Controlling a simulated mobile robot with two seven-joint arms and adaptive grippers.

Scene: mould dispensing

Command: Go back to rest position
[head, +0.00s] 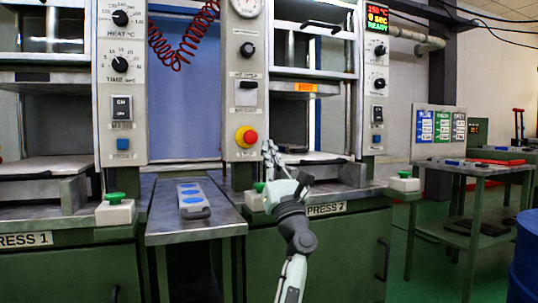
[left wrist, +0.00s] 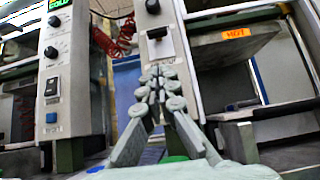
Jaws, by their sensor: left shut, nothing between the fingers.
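My left gripper (head: 268,152) is raised in front of the press 2 column, just below the red button on its yellow base (head: 246,137). Its fingers are shut and empty, and in the left wrist view the fingertips (left wrist: 161,82) meet. A box with a green button (head: 255,198) stands on the press 2 ledge, partly hidden behind the gripper. Whether the gripper touches anything there I cannot tell. My right gripper is out of view.
A grey mould with blue ovals (head: 191,201) lies on the metal table (head: 165,228) between the presses. More green-button boxes stand at the left (head: 115,210) and right (head: 404,183). A side table (head: 478,172) and a blue drum (head: 525,262) are at the right.

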